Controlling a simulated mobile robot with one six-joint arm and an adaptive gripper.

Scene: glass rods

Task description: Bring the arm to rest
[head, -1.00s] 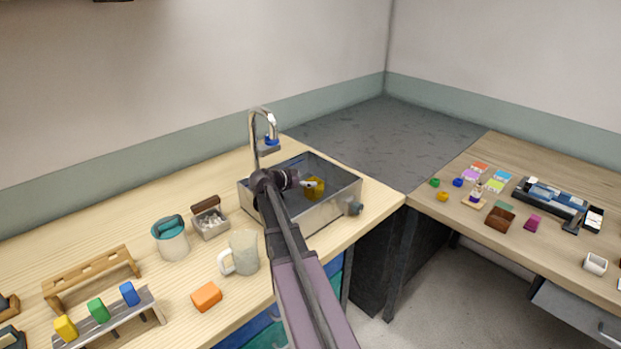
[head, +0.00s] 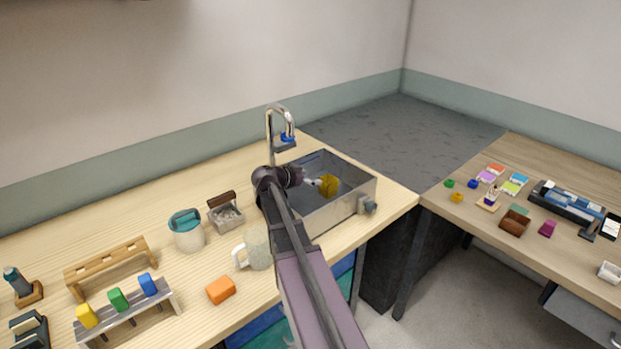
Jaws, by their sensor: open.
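My arm reaches from the bottom of the head view up to the metal sink box (head: 340,217) on the light wood counter. My gripper (head: 322,184) is over the inside of the sink, mostly hidden behind my own wrist. A yellow block-like thing (head: 330,186) shows in the sink right at the gripper's tip. I cannot tell whether they touch.
A faucet (head: 270,125) rises behind my wrist. Left of my arm stand a pale mug (head: 259,250), a teal-lidded jar (head: 188,236), a small grey bin (head: 226,217) and an orange block (head: 220,290). A wooden rack (head: 110,265) stands further left. The right desk (head: 450,215) holds several small items.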

